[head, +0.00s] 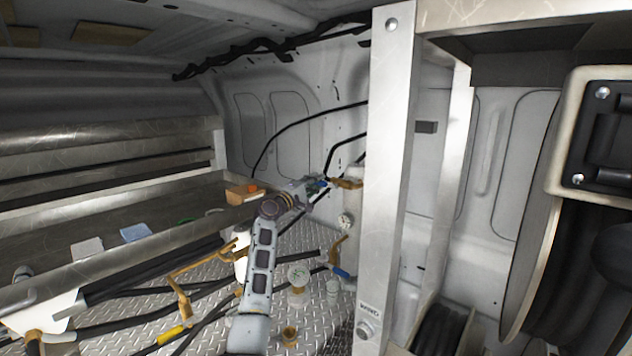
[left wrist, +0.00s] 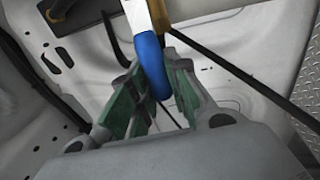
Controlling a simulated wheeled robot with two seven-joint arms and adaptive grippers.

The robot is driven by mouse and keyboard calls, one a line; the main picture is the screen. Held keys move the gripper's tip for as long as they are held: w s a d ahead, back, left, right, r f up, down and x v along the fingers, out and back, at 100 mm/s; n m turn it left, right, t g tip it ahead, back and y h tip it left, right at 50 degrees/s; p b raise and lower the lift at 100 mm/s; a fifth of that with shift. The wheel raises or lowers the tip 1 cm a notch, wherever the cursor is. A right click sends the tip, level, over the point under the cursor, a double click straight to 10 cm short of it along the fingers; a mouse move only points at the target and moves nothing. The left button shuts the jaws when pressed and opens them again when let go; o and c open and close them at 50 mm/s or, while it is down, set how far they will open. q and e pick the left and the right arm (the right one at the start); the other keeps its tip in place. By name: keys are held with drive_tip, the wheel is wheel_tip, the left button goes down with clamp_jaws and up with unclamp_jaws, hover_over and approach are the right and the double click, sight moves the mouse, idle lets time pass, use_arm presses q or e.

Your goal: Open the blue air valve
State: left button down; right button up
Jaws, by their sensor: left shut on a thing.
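The blue air valve handle (left wrist: 151,62) shows in the left wrist view between the green-padded fingers of my left gripper (left wrist: 155,88). The gripper is shut on the handle. A brass fitting (left wrist: 160,14) shows just beyond the handle. In the head view, my left gripper (head: 314,187) reaches the small blue handle (head: 323,184) beside a brass fitting (head: 346,183) on a pale upright cylinder (head: 353,206). The gripper partly hides the handle. My right gripper is not in view.
A metal post (head: 388,150) stands right of the valve. A second blue-handled valve (head: 342,273) and gauges are lower down. Black hoses (head: 110,290) cross the diamond-plate floor. A metal shelf (head: 110,160) stands left, and a large reel (head: 560,260) right.

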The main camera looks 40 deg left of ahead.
use_arm(q)
drive_tip(key=shift+f, duration=0.2)
drive_tip(key=c, duration=1.3)
unclamp_jaws()
drive_tip(key=shift+c, duration=0.2)
drive_tip(key=shift+r, duration=0.1)
drive_tip(key=shift+s, duration=0.15)
drive_tip(key=v, duration=1.1)
drive_tip(key=shift+s, duration=0.35)
drive_tip(key=shift+a+f, duration=0.1)
drive_tip(key=shift+f, duration=0.15)
